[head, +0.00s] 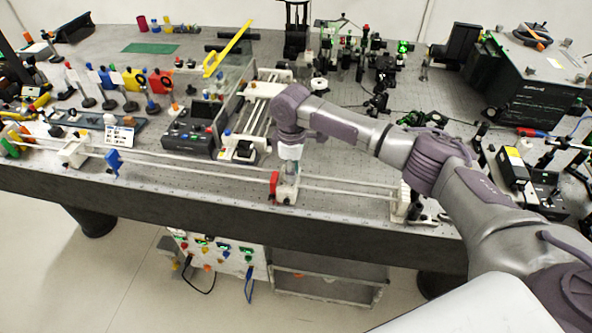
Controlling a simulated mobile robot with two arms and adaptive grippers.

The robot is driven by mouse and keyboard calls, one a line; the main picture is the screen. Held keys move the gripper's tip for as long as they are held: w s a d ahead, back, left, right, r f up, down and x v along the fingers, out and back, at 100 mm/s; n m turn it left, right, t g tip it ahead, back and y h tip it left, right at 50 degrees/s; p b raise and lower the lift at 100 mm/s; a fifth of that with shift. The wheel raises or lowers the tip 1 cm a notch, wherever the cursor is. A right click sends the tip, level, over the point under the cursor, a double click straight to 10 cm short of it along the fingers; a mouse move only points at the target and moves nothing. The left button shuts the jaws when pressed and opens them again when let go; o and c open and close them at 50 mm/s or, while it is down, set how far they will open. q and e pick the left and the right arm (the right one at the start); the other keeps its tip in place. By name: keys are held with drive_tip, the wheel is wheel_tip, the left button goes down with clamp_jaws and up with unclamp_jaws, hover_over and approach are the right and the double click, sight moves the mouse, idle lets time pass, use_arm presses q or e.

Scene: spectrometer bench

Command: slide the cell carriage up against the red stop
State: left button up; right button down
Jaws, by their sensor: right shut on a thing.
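A twin-rod rail (345,186) runs along the front edge of the bench. The red stop (274,182) is a small upright red plate on the rail near its middle. The cell carriage (286,192) is a small pale block on the rods just right of the red stop. From here I cannot tell whether the two touch or a thin gap is left. My right gripper (289,163) points down from above and is shut on the top of the carriage; its fingers partly hide the carriage. My left gripper is not in view.
A blue plate (113,161) and a green plate (10,146) stand further left on the rail. A white end block (405,199) closes its right end. A dark instrument box (192,134) sits behind the rail. The rods right of the carriage are clear.

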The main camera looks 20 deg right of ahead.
drive_tip(key=c, duration=0.9)
unclamp_jaws()
drive_tip(key=shift+a, duration=0.1)
drive_tip(key=shift+c, duration=0.2)
wheel_tip(320, 180, up, 12)
